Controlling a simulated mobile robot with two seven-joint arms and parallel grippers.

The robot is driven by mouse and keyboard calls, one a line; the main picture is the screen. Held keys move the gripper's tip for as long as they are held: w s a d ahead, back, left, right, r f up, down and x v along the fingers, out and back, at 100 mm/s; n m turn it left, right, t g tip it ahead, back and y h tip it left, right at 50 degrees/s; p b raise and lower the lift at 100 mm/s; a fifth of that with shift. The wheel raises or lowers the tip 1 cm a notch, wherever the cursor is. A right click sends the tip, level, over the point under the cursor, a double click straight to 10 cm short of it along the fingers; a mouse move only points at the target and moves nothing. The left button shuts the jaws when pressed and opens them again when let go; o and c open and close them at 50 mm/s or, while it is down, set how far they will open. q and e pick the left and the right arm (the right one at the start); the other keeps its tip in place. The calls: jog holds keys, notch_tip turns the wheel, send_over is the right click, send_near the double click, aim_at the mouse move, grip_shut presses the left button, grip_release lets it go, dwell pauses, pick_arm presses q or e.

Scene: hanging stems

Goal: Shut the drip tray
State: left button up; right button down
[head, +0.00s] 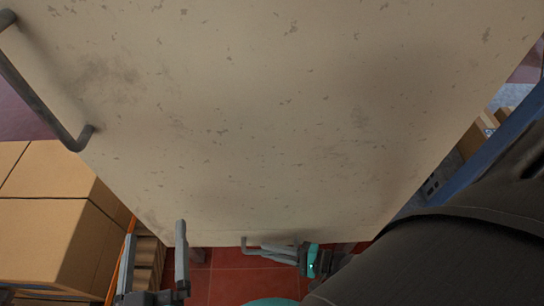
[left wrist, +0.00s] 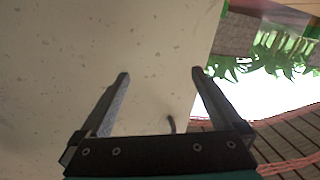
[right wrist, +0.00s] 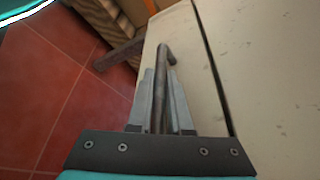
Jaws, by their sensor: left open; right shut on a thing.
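The drip tray (right wrist: 182,35) shows in the right wrist view as a narrow cream front along the bottom of a large cream cabinet. A dark, narrow seam separates it from the cabinet panel (right wrist: 270,60). Its grey bar handle (right wrist: 165,52) stands out from the front; it also shows at the bottom of the head view (head: 250,243). My right gripper (right wrist: 161,75) is shut on this handle, with the bar between its fingers. My left gripper (head: 155,232) is open and empty beside the cabinet's lower left corner. How far the tray stands out is hard to tell.
The worn cream cabinet (head: 270,110) fills most of the head view, with a large side handle (head: 45,95) at left. Cardboard boxes (head: 45,225) stand at left. Red tiled floor (head: 230,280) lies below. Shelving with a blue post (head: 490,155) is at right.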

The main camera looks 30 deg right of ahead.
jog(key=c, duration=1.1)
grip_release()
jog(key=shift+w+d, duration=0.25)
jog(key=shift+w, duration=0.05)
jog(key=shift+o, duration=1.3)
jog(key=shift+s+a, duration=0.1)
pick_arm(q)
jog(key=shift+s, duration=0.1)
pick_arm(e)
jog(key=shift+s, duration=0.15)
pick_arm(q)
jog(key=shift+w+a+f+g+p, duration=0.35)
jog(key=shift+f+g, duration=0.15)
jog(key=shift+g, duration=0.1)
pick_arm(e)
jog(key=v, duration=1.5)
pick_arm(q)
jog(key=shift+d, duration=0.1)
pick_arm(e)
jog(key=shift+r, duration=0.15)
